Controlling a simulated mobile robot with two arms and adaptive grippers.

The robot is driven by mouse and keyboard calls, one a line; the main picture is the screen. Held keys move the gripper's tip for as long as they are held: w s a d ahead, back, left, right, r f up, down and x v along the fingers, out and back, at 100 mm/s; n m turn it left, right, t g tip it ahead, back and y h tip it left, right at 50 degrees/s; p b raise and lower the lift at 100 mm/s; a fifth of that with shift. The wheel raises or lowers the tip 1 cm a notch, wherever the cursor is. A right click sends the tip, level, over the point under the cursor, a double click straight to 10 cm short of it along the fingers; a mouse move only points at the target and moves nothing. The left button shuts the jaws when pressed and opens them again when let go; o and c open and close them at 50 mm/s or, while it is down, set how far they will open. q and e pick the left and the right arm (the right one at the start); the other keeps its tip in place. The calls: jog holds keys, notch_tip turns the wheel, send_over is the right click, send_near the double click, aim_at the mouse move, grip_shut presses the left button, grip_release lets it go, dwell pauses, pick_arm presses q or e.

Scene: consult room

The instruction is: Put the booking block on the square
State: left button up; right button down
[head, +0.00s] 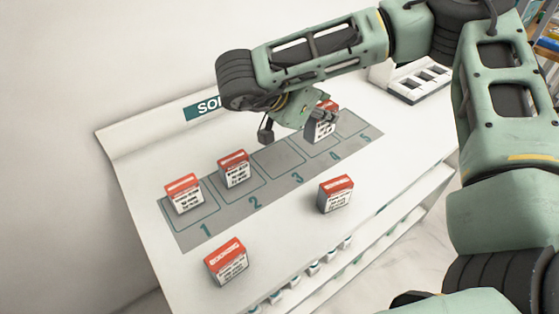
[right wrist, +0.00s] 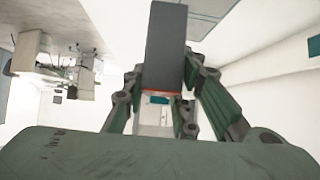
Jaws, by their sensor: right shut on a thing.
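A red-topped white block whose band seems to read "BOOKING" (head: 226,262) stands on the bare counter in front of square 1. My right gripper (head: 323,116) is shut on another red-and-white block (head: 321,128), over the far part of the grey mat near square 4. In the right wrist view the held block (right wrist: 166,45) shows as a dark grey face with a red edge between the fingers. I cannot tell whether it touches the mat. The grey mat (head: 192,236) has numbered squares 1 to 5. My left gripper is not in view.
Similar blocks stand on square 1 (head: 184,194) and square 2 (head: 233,169). Another block (head: 335,194) stands on the counter in front of the mat. Square 3 (head: 278,158) looks empty. A white slotted tray (head: 411,88) is at the back right. Shelves lie below the counter's front edge.

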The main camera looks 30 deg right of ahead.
jog(key=shift+d+r, duration=0.1)
jog(key=shift+d, duration=0.6)
jog(key=shift+w+d+g, duration=0.1)
jog(key=shift+g, duration=0.2)
jog(key=w+a+f, duration=0.2)
jog(key=f, duration=0.1)
jog(key=w+a+f, duration=0.3)
jog(key=f, duration=0.1)
jog(key=w+a+f+p, duration=0.1)
jog(key=w+a+f, duration=0.1)
jog(key=w+f, duration=0.1)
jog(key=shift+w+a+f, duration=0.15)
jog(key=shift+a+f, duration=0.2)
jog(key=shift+f, duration=0.1)
jog(key=shift+f+b, duration=0.35)
jog(key=shift+f, duration=0.25)
jog(key=c, duration=1.4)
grip_release()
